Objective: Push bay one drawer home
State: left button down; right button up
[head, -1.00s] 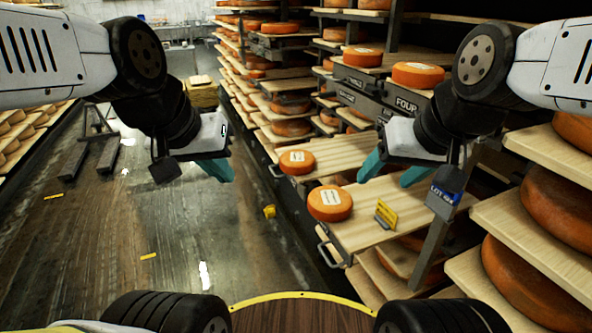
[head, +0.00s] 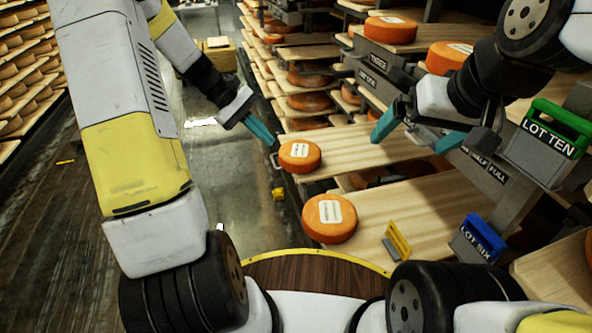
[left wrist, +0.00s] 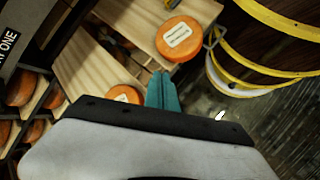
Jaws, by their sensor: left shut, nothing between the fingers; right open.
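Two wooden drawers stick out of the rack: a nearer one (head: 400,215) with an orange cheese wheel (head: 329,218) and a farther one (head: 365,150) with another wheel (head: 299,155). A dark sign ending in "ONE" (left wrist: 9,48) shows in the left wrist view; I cannot tell which drawer it marks. My left gripper (head: 273,143) is shut and empty, beside the front end of the farther drawer; contact cannot be told. Its teal fingers (left wrist: 162,92) also show in the left wrist view. My right gripper (head: 418,131) is open and empty above the farther drawer.
A yellow card (head: 398,240) stands on the nearer drawer. Blue "LOT SIX" (head: 482,238) and green "LOT TEN" (head: 552,138) tags hang at the right. More loaded shelves run back along the rack. The aisle floor (head: 225,160) at left is mostly clear.

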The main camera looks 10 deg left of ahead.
pick_arm(q)
jog(key=w+a+f+n+t+h, duration=0.1)
jog(key=w+a+f+n+h, duration=0.15)
jog(key=f, duration=0.45)
jog(key=w+a+f+n+h, duration=0.2)
jog(key=w+f+n+h, duration=0.15)
jog(key=f, duration=0.45)
jog(key=n+t+h, duration=0.2)
jog(key=n+t, duration=0.4)
jog(key=n, duration=0.2)
send_near(299, 186)
jog(key=x, duration=0.6)
jog(key=shift+w+d, duration=0.2)
jog(key=shift+d, duration=0.15)
jog(key=shift+d, duration=0.1)
jog(key=x, duration=2.7)
jog(key=shift+w+d, duration=0.1)
jog(key=shift+w, duration=0.15)
jog(key=shift+w+d+r, duration=0.1)
jog(key=shift+w+d, duration=0.1)
jog(key=shift+d, duration=0.2)
jog(key=shift+d+r, duration=0.1)
jog(key=shift+w, duration=0.1)
